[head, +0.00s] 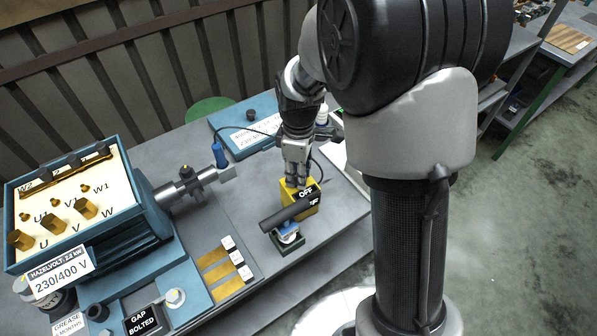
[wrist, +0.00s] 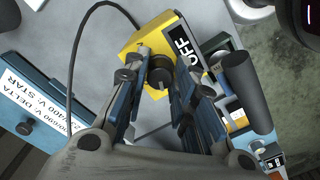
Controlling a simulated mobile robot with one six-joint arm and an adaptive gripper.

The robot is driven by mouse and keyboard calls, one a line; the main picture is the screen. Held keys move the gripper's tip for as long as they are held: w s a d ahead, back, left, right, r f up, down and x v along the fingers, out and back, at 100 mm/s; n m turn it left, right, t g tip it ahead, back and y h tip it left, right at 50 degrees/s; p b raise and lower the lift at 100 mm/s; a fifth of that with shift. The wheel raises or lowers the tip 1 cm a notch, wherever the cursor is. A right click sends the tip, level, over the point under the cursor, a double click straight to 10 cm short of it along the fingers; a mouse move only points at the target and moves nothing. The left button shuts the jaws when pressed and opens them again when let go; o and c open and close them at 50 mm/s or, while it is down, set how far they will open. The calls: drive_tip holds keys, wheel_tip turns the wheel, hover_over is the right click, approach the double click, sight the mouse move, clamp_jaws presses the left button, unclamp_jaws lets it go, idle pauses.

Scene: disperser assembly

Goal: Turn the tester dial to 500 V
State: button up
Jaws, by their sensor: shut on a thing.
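The yellow tester (head: 314,208) stands on the grey bench, with a dark display reading OFF (head: 306,191). In the wrist view the tester (wrist: 133,42) is at the top middle, and its display (wrist: 182,45) also reads OFF. My gripper (head: 297,184) is pointed down at the tester's top. In the wrist view its fingers are shut on the dark round dial (wrist: 160,72), one on each side. The fingers hide part of the dial, and I cannot make out any scale marks around it.
A dark cylinder (head: 290,210) lies beside the tester, above a small blue-and-white device (head: 288,236). A black cable (wrist: 73,60) runs to the tester. The motor terminal box (head: 80,200) is at left, and a blue sign board (wrist: 45,115) also lies near.

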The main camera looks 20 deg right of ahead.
drive_tip(key=shift+m, duration=0.3)
drive_tip(key=m+p, duration=0.1)
drive_tip(key=m, duration=0.1)
drive_tip(key=shift+r+m+p, duration=0.1)
drive_tip(key=shift+m+p, duration=0.2)
drive_tip(key=shift+m, duration=0.1)
clamp_jaws()
drive_tip(key=m+p, duration=0.1)
drive_tip(key=m, duration=0.2)
drive_tip(key=shift+m, duration=0.3)
drive_tip(key=m+p, duration=0.2)
drive_tip(key=m, duration=0.4)
drive_tip(key=shift+m, duration=0.3)
drive_tip(key=o, duration=1.1)
unclamp_jaws()
